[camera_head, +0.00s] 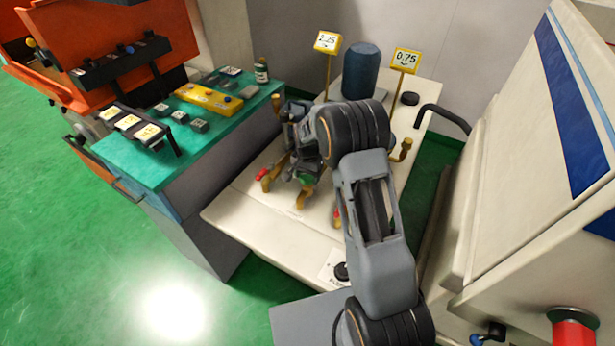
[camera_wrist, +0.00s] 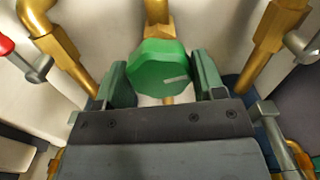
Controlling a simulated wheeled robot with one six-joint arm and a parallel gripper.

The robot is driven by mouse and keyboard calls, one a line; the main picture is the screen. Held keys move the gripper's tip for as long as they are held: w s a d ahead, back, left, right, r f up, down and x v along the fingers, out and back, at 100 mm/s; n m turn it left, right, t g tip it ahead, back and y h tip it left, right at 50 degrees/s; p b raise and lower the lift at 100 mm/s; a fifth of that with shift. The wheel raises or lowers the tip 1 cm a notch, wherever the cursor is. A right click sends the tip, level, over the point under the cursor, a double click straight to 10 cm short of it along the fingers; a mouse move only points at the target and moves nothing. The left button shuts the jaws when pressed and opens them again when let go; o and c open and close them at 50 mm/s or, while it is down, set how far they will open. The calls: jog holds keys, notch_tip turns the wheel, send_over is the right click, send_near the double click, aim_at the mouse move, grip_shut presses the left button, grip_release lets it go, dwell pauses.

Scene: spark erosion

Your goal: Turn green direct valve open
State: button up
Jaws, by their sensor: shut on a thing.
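The green valve knob (camera_wrist: 160,68) is a faceted green cap with a short pale line on its face, set on a brass pipe (camera_wrist: 158,14). The line runs nearly sideways, toward the right. My gripper (camera_wrist: 163,78) is shut on the green knob, with one jaw at its left side and one at its right. In the head view my gripper (camera_head: 303,178) is low over the pale bench, among brass pipes. There the arm and gripper hide most of the valve.
Brass pipes stand close on both sides, with a red-handled lever (camera_wrist: 8,45) at the left. A dark blue cylinder (camera_head: 362,72) and the yellow signs 2.25 (camera_head: 327,42) and 0.75 (camera_head: 406,60) stand behind. A teal-topped cabinet (camera_head: 150,172) is left; a white machine (camera_head: 530,150) is right.

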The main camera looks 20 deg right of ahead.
jog(key=n+b, duration=0.1)
jog(key=n, duration=0.4)
jog(key=shift+n+b, duration=0.3)
jog(key=shift+b, duration=0.1)
jog(key=n+b, duration=0.1)
jog(key=n, duration=0.4)
jog(key=n+b, duration=0.1)
jog(key=n, duration=0.5)
jog(key=shift+n, duration=2.3)
jog(key=o, duration=0.9)
jog(key=shift+o, duration=0.2)
notch_tip(320, 180, up, 14)
